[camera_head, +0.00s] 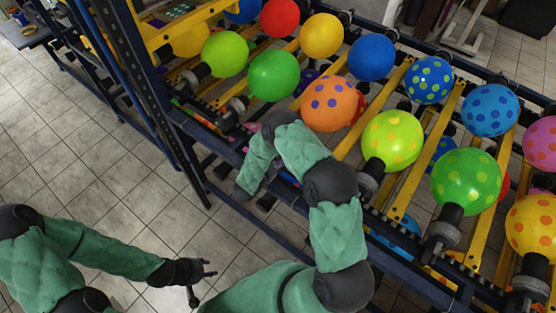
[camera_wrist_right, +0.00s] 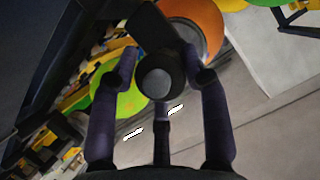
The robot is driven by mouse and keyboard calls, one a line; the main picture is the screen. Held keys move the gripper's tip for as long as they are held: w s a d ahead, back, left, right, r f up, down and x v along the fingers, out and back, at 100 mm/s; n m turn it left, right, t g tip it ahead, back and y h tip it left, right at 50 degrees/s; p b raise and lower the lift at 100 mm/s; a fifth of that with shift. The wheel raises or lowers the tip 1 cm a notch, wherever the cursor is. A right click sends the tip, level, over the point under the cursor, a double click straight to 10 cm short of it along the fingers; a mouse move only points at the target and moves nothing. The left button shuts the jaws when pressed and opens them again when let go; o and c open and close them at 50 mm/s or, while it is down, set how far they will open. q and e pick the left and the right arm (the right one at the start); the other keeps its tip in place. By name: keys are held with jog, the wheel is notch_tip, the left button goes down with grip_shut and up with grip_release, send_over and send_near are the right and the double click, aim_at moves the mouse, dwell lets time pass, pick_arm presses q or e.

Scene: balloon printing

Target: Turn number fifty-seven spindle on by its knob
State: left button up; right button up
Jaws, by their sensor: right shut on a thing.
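In the right wrist view, a dark spindle knob (camera_wrist_right: 155,83) with a round grey end lies between the fingers of my right gripper (camera_wrist_right: 160,60). The gripper is shut on it. An orange balloon (camera_wrist_right: 205,22) is just behind the knob. In the head view, my right arm reaches up to the rack near an orange balloon with purple spots (camera_head: 328,104). My arm hides the right fingers and the knob there. No spindle number is readable. My left gripper (camera_head: 203,283) is open and empty, low over the floor, away from the rack.
The rack (camera_head: 400,190) has yellow bars and dark blue rails. It carries several balloons, among them a green one (camera_head: 273,75) and a lime one with yellow spots (camera_head: 391,140), close to my right arm. A dark upright post (camera_head: 150,90) stands left. The tiled floor (camera_head: 110,190) is clear.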

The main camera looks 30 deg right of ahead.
jog(key=shift+w, duration=0.1)
jog(key=shift+f+m+t+b, duration=0.15)
jog(key=shift+m+t+b, duration=0.6)
jog(key=shift+b, duration=0.5)
jog(key=m+t+b, duration=0.2)
jog(key=m+b, duration=0.3)
jog(key=b, duration=0.3)
jog(key=m+t+b, duration=0.3)
jog(key=m+b, duration=0.3)
jog(key=b, duration=0.3)
jog(key=shift+h+b, duration=0.3)
jog(key=shift+h, duration=0.1)
jog(key=shift+m+t+b, duration=0.35)
jog(key=shift+m+b, duration=0.4)
jog(key=shift+b, duration=0.3)
jog(key=shift+r, duration=0.2)
jog(key=o, duration=0.9)
jog(key=shift+o, duration=0.9)
jog(key=shift+f, duration=0.1)
